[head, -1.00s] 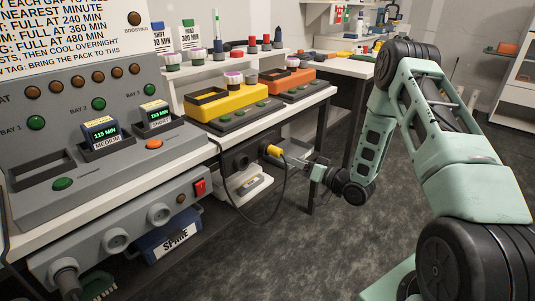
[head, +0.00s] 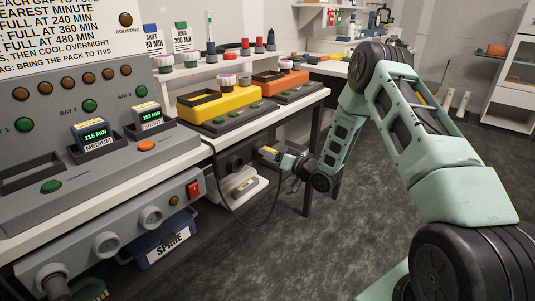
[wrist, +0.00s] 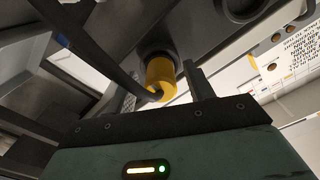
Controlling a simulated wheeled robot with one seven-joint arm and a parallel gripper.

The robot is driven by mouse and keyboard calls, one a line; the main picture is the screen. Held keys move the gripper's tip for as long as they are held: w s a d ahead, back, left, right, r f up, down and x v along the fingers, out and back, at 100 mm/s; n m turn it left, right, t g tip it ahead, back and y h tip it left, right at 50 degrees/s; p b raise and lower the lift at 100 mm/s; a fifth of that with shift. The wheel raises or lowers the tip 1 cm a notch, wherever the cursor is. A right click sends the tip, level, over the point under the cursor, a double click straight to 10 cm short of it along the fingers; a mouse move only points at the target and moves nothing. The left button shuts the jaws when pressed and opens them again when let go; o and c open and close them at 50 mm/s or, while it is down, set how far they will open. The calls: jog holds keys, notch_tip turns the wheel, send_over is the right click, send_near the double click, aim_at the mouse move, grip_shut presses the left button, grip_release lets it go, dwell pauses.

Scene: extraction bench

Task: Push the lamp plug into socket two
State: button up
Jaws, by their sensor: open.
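A yellow plug (head: 268,151) with a black cable shows under the bench edge, to the right of a dark panel (head: 234,162). In the wrist view the yellow plug (wrist: 161,76) points at a dark round fitting (wrist: 157,52); I cannot tell whether it sits in it. Its cable bends away to the left. My gripper (head: 284,157) is open, close behind the plug; contact is unclear. Round grey sockets (head: 152,216) line the front panel (head: 125,228); no socket numbers are readable.
A red switch (head: 194,189) is on the front panel. A blue SPARE bin (head: 172,238) sits below. The cable loops down in front of the bench. Yellow (head: 220,104) and orange (head: 281,80) units stand on the bench top. The floor (head: 300,245) beside it is open.

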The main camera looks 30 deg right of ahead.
jog(key=shift+c, duration=0.3)
grip_shut()
jog(key=shift+s, duration=0.25)
jog(key=shift+v, duration=1.1)
jog(key=shift+s+d, duration=0.15)
jog(key=shift+s, duration=0.1)
jog(key=shift+p+v, duration=0.35)
jog(key=shift+v, duration=0.4)
jog(key=shift+s, duration=0.25)
